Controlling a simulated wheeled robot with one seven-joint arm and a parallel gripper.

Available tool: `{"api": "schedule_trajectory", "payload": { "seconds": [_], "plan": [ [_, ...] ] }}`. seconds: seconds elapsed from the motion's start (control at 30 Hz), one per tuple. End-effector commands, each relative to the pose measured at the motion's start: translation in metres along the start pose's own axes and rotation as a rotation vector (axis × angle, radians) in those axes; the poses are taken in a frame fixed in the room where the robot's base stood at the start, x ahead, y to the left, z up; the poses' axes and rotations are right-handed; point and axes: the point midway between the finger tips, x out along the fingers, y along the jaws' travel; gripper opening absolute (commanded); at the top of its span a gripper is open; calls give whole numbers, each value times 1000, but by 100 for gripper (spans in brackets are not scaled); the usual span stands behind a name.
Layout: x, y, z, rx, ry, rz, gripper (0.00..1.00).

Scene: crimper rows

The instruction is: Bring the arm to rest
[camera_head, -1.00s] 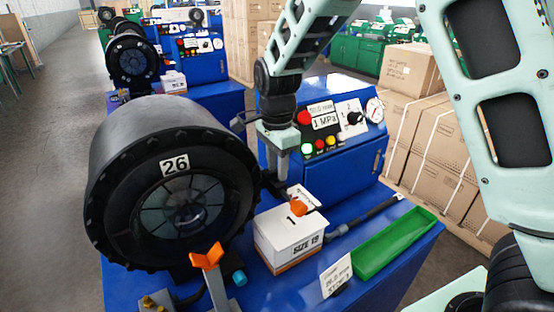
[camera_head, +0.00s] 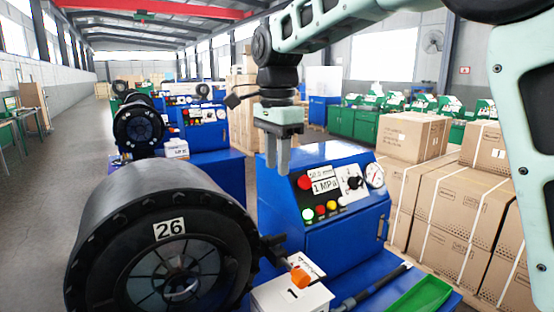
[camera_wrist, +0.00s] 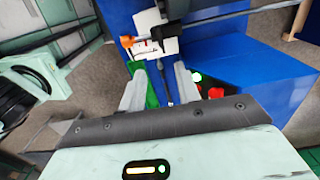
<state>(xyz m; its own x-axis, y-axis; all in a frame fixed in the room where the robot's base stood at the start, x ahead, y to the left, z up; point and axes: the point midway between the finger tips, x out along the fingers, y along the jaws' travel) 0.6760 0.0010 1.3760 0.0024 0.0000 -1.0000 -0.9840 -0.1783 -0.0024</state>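My gripper (camera_head: 277,170) hangs at the end of my arm with its two fingers pointing down, in front of the blue control cabinet (camera_head: 345,235) and above the bench. In the wrist view my gripper (camera_wrist: 160,75) shows a gap between its fingers and nothing held in it. The white box (camera_head: 290,296) marked 1 and the black crimper head (camera_head: 160,225) marked 26 stand below it, apart from the fingers. In the wrist view the white box (camera_wrist: 150,22) lies beyond the fingertips.
A green tray (camera_head: 420,297) and a dark rod (camera_head: 370,288) lie on the blue bench at the lower right. Strapped cardboard boxes (camera_head: 430,205) are stacked to the right. More crimpers (camera_head: 138,128) stand in a row behind at left. Open grey floor (camera_head: 60,190) runs along the left.

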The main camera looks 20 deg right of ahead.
Motion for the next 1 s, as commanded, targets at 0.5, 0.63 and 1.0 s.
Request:
{"api": "schedule_trajectory", "payload": {
  "seconds": [0.5, 0.63, 1.0],
  "plan": [
    [-6, 0, 0, 0, 0, 0, 33],
    [0, 3, 3, -29, -5, 2, 33],
    [126, 122, 94, -1040, -96, -32, 33]
  ]
}}
